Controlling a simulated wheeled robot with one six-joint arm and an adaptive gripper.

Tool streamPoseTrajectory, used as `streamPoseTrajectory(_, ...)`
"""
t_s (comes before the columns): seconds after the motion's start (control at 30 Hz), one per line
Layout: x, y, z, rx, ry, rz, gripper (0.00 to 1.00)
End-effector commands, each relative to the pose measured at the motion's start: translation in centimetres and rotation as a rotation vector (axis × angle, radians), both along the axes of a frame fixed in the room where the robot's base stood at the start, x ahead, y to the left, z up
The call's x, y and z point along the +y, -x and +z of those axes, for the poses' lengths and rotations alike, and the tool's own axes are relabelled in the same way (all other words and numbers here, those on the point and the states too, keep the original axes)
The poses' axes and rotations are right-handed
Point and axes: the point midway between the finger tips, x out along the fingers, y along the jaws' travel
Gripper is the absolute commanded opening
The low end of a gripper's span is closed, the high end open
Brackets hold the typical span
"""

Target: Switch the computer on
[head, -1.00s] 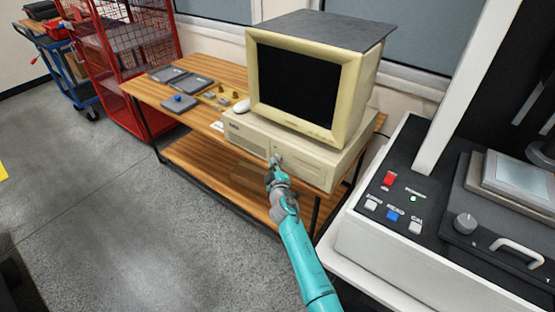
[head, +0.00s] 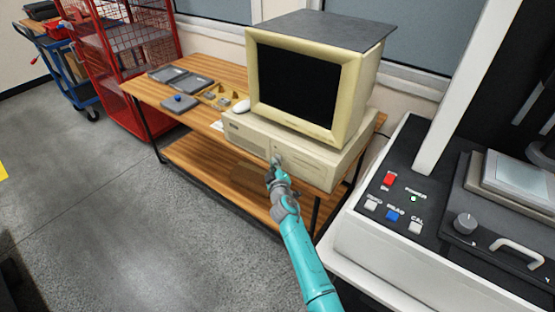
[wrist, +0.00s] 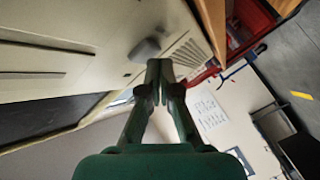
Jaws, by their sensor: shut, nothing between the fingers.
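The beige desktop computer (head: 310,163) lies flat on the wooden bench, with a monitor (head: 296,92) on top of it. The monitor screen is black. My gripper (head: 276,160) is at the front of the computer case, near its middle. In the wrist view my gripper (wrist: 159,62) is shut and empty, its fingertips beside a grey raised button (wrist: 145,48) on the beige case front (wrist: 85,35). Vent slots show beyond the button. I cannot tell whether the fingertips touch the case.
A measuring machine with a button panel (head: 400,205) stands close on the right. A red cage (head: 125,90) is at left. The floor at left is clear.

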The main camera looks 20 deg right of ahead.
Motion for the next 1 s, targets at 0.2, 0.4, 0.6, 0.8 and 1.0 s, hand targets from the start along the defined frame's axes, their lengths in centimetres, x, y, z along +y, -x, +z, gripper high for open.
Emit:
streamPoseTrajectory(0.2, -0.47, -0.31, 0.03, 0.001, 0.000, -0.001, 0.00)
streamPoseTrajectory(0.4, -0.44, -0.31, 0.06, -0.001, 0.000, -0.001, 0.00)
streamPoseTrajectory(0.6, -0.18, -0.16, 0.05, -0.001, 0.000, 0.001, 0.00)
streamPoseTrajectory(0.8, 0.37, 0.19, 0.14, -0.001, 0.000, 0.002, 0.00)
streamPoseTrajectory(1.0, 0.35, 0.20, 0.12, -0.001, 0.000, 0.001, 0.00)
